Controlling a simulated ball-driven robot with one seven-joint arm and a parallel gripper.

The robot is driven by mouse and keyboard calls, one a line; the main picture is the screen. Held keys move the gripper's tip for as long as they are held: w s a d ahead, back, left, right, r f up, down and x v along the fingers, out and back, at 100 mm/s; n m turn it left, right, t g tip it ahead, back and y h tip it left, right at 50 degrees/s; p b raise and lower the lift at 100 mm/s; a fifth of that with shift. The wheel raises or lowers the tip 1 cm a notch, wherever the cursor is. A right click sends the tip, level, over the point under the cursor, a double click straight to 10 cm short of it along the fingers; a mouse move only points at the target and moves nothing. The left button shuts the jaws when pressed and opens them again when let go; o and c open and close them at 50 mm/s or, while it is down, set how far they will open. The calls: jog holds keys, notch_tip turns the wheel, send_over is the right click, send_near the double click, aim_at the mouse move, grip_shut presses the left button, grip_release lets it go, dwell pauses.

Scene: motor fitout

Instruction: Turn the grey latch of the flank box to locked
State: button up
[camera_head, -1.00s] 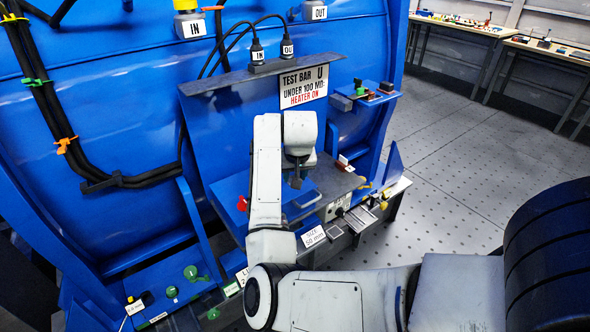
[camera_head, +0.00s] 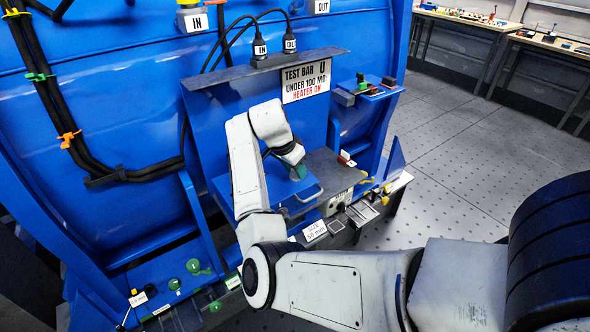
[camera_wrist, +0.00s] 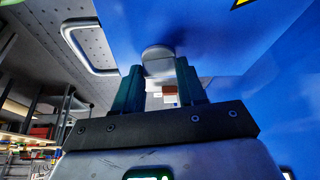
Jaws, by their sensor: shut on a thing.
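The flank box appears as the blue box (camera_head: 282,200) under the test-bar sign, with a pale bar handle (camera_head: 307,194) on its front edge. In the wrist view its blue face (camera_wrist: 220,60) fills the right side. The grey latch (camera_wrist: 158,53) is a rounded grey piece against that face, with its end between the green fingers of my gripper (camera_wrist: 158,72). My gripper is shut on it. In the head view my gripper (camera_head: 298,172) is at the blue box, and my arm hides the latch.
A grey worktop (camera_head: 333,169) with small items adjoins the box on the right. A sign (camera_head: 305,80) hangs above, under a grey shelf (camera_head: 265,68) with two black-cabled plugs. A "50 mm" label (camera_head: 315,231) lies in front. Open perforated floor (camera_head: 450,170) extends right.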

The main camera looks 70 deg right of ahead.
jog(key=shift+w+m+g+b, duration=0.1)
jog(key=shift+m+g+b, duration=0.2)
jog(key=shift+m, duration=0.7)
jog(key=o, duration=1.1)
jog(key=shift+c, duration=0.2)
jog(key=shift+r, duration=0.1)
jog(key=b+v, duration=0.1)
jog(key=v, duration=0.9)
jog(key=shift+w+r, duration=0.15)
jog(key=shift+r, duration=0.15)
